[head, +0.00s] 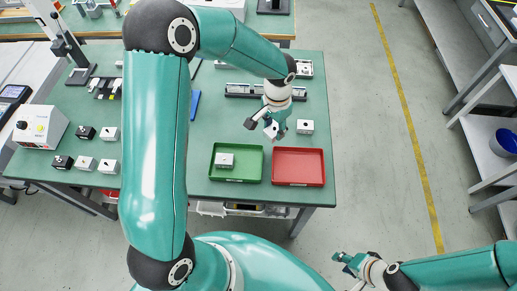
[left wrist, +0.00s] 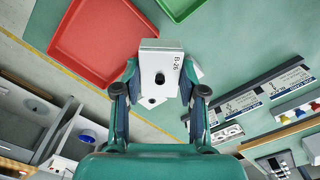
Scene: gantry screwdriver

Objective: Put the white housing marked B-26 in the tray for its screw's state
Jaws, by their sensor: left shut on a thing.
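The white housing marked B-26 (left wrist: 155,58) is between the fingers of my left gripper (left wrist: 158,100), with its label and a dark round spot facing the wrist camera. I cannot tell the screw's state from that spot. In the head view my left gripper (head: 268,126) holds the housing (head: 271,130) above the green table, behind the trays. The green tray (head: 213,174) holds one white housing (head: 225,160) with a dark spot. The red tray (head: 298,168) to its right looks empty. My right gripper (head: 347,263) is off the table at lower right, too small to read.
Another white housing (head: 305,127) stands just right of my left gripper. Several white and black housings stand at the table's left, near a white control box (head: 40,127). A rail fixture (head: 245,90) lies behind the gripper. A blue bowl (head: 506,141) sits on the right shelf.

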